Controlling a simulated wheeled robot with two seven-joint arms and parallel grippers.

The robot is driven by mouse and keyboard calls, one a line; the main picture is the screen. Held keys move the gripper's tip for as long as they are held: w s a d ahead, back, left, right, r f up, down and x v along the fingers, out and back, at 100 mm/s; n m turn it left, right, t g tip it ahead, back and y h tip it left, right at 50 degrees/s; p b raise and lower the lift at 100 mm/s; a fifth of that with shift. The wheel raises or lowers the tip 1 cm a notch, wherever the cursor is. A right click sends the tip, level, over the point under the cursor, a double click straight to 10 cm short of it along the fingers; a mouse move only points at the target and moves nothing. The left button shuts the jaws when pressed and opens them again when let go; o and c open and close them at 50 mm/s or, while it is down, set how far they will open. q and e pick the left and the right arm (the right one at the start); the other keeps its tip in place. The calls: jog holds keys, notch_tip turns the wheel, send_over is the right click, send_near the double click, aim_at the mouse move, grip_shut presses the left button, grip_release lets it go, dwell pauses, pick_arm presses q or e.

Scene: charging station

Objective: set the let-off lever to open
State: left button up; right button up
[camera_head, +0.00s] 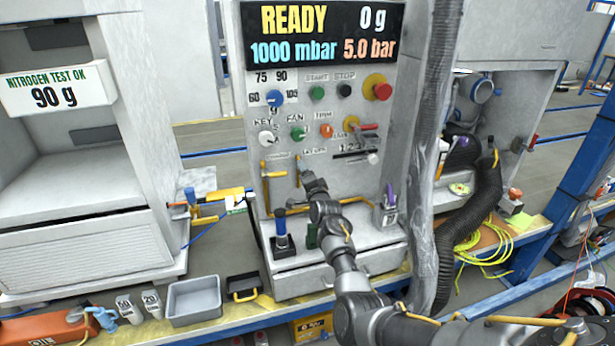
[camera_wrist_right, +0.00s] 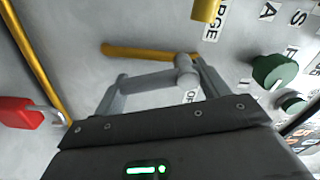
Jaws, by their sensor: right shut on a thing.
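A yellow lever (camera_head: 298,170) hangs on the front of the grey charging panel, below the row of knobs. It also shows in the right wrist view as a yellow bar (camera_wrist_right: 145,51) lying across the picture. My right gripper (camera_head: 304,184) is at this lever. In the wrist view its fingers (camera_wrist_right: 187,67) are closed at the bar's right end, and they hide part of that end. A label beside the fingers is partly covered; only "OF" is readable. My left gripper is not in view.
The panel carries a green knob (camera_wrist_right: 276,71) and a red emergency button (camera_head: 377,87). A hanging grey hose (camera_head: 433,150) runs close to the right. A grey bin (camera_head: 194,301) stands on the bench.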

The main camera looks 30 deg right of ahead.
jog(key=shift+w+a+f+m, duration=0.1)
jog(key=shift+a+m, duration=0.15)
jog(key=shift+m, duration=0.65)
jog(key=shift+a+f+m, duration=0.1)
jog(key=shift+a+m, duration=0.15)
jog(key=shift+m, duration=0.65)
jog(key=o, duration=1.4)
